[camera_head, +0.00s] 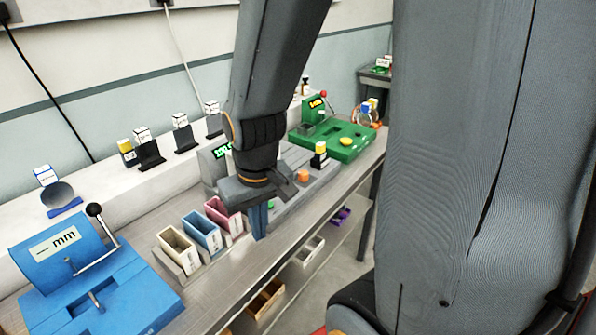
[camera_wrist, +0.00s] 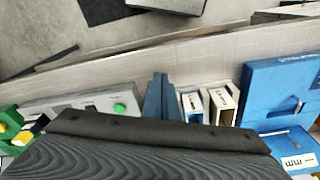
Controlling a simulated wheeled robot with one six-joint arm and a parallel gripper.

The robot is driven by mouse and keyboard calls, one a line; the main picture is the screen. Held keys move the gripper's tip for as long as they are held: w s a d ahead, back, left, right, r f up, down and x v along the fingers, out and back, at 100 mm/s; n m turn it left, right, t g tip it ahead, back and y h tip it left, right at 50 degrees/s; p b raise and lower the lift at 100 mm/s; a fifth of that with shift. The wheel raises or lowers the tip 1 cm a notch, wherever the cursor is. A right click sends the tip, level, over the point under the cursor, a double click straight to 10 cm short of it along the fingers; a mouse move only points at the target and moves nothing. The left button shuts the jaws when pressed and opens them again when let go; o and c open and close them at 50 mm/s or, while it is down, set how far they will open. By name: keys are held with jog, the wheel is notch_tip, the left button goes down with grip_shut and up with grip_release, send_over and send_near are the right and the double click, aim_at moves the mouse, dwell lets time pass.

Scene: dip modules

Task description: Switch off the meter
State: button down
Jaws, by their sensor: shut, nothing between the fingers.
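A grey unit with a lit green display (camera_head: 221,150) stands on the bench behind my arm and looks like the meter. Its grey base (camera_head: 322,180) carries an orange knob (camera_head: 303,175) and a green button (camera_head: 271,205). My forearm and wrist hide part of it. In the wrist view the green button (camera_wrist: 119,108) shows left of my fingers. My gripper (camera_head: 259,232) points down with its blue fingers together and empty, near the front of the unit, beside the green button. It also shows in the wrist view (camera_wrist: 160,78). The digits on the display are partly hidden.
Pink, blue and cream bins (camera_head: 178,246) stand left of my gripper. A blue device marked "mm" (camera_head: 128,304) with a black-knobbed lever is at the front left. A green station (camera_head: 335,146) stands farther back. Small containers line the white ledge (camera_head: 100,185). The floor beyond the bench edge is partly open.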

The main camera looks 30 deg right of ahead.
dwell(0.3)
jog(key=w+d+r+n+b, duration=0.1)
jog(key=w+d+r+n, duration=0.4)
jog(key=n, duration=0.6)
jog(key=w+d+r+n+b, duration=0.1)
jog(key=w+d+r+n, duration=0.5)
jog(key=w+d+n, duration=0.3)
jog(key=shift+d+n+b, duration=0.3)
jog(key=shift+d+n, duration=0.55)
jog(key=shift+n, duration=0.15)
jog(key=shift+f, duration=0.15)
jog(key=f+p, duration=0.1)
jog(key=f, duration=0.3)
jog(key=w+f+p, duration=0.1)
jog(key=f, duration=0.4)
jog(key=f+p, duration=0.1)
jog(key=f, duration=0.3)
jog(key=shift+w+a+f+p, duration=0.3)
jog(key=shift+w+f, duration=0.05)
